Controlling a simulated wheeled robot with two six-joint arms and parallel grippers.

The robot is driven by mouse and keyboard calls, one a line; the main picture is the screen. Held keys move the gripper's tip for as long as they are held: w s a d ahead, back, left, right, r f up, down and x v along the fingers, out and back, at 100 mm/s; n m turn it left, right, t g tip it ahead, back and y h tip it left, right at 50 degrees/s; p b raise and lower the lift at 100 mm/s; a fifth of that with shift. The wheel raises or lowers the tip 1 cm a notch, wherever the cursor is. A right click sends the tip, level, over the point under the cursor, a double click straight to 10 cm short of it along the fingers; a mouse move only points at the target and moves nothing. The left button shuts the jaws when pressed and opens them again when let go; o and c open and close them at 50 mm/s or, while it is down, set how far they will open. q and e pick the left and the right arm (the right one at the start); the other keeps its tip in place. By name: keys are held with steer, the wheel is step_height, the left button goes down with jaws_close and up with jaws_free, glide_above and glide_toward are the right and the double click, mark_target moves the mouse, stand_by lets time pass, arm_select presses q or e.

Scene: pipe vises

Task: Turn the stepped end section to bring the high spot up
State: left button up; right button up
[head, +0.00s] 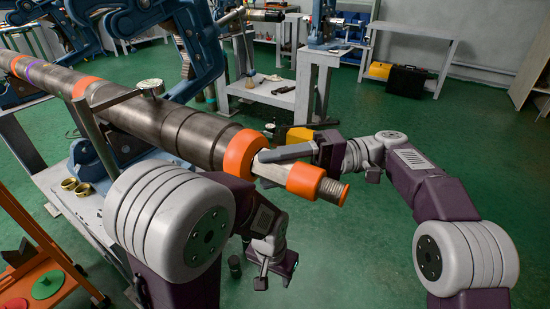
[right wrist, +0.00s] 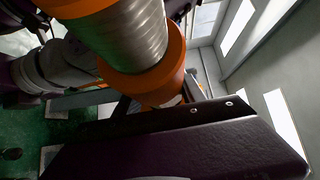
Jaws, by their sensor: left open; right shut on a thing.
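A long steel shaft (head: 180,125) with orange bands lies diagonally across the head view. Its stepped end section (head: 332,188) projects at the lower right, with orange bands (head: 305,180) and a narrow ribbed tip. My right gripper (head: 270,163) is shut on the end section, its grey fingers lying across it just past the large orange collar (head: 243,152). The right wrist view shows the ribbed steel (right wrist: 130,40) and an orange band (right wrist: 160,75) close up. My left gripper (head: 263,275) is open and empty, low and apart from the shaft. A round dial gauge (head: 151,86) is above the shaft; its reading is illegible.
The shaft rests over a blue vise on a grey bench (head: 85,215). Brass rings (head: 75,186) lie on the bench. An orange cart (head: 40,260) stands at the lower left. A grey table (head: 270,95) stands behind. Green floor is clear at the right.

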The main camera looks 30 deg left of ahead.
steer(key=shift+n+t+h+p, duration=0.3)
steer(key=shift+n+t+p, duration=0.15)
steer(key=shift+n+t, duration=0.05)
steer(key=shift+f, duration=0.15)
steer(key=o, duration=1.4)
steer(key=shift+c, duration=0.2)
steer(key=p+v, duration=0.5)
steer(key=v, duration=0.4)
